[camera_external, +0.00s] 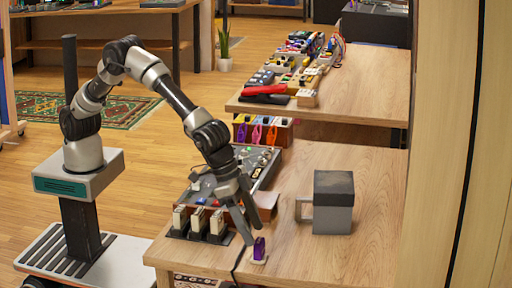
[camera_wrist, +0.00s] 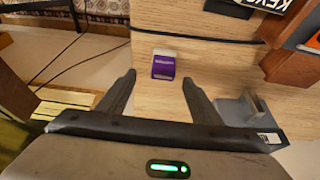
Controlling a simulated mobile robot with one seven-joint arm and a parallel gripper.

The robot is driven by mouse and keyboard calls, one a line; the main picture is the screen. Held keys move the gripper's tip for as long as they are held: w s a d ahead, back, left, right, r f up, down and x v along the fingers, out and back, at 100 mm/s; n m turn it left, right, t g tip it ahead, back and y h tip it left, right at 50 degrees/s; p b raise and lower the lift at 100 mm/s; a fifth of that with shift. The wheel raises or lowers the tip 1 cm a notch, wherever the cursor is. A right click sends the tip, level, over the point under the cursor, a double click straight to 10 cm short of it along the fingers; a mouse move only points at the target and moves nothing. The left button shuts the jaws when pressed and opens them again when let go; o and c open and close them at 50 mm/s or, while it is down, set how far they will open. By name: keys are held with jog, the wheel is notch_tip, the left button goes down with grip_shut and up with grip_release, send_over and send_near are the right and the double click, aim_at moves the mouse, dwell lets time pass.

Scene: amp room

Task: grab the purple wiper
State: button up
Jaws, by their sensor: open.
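The purple wiper (camera_external: 259,248) is a small purple block with a white base, standing on the wooden table near its front edge. In the wrist view the purple wiper (camera_wrist: 163,65) shows its purple side and white end just beyond my fingertips, roughly between them. My gripper (camera_external: 251,238) is above the table at the wiper, pointing down. In the wrist view my gripper (camera_wrist: 158,82) has its two fingers spread wide apart with nothing between them. I cannot tell the exact gap between the fingertips and the wiper.
A grey box with a handle (camera_external: 333,203) stands right of the wiper. White-and-black holders (camera_external: 199,223) and a mixer-like panel (camera_external: 240,176) lie left and behind. A dark cable (camera_external: 240,262) runs close to the wiper. The table (camera_external: 310,262) is clear at the front right.

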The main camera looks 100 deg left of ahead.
aim_at(256, 240)
jog(key=shift+x, duration=1)
jog(key=x, duration=0.1)
jog(key=b+x, duration=0.1)
jog(key=x, duration=0.2)
jog(key=shift+s+a+f+b, duration=0.25)
jog(key=shift+a+b, duration=0.05)
jog(key=shift+a, duration=0.05)
jog(key=shift+w+d+f, duration=0.1)
jog(key=shift+w+f, duration=0.15)
jog(key=shift+f, duration=0.05)
jog(key=c, duration=1.2)
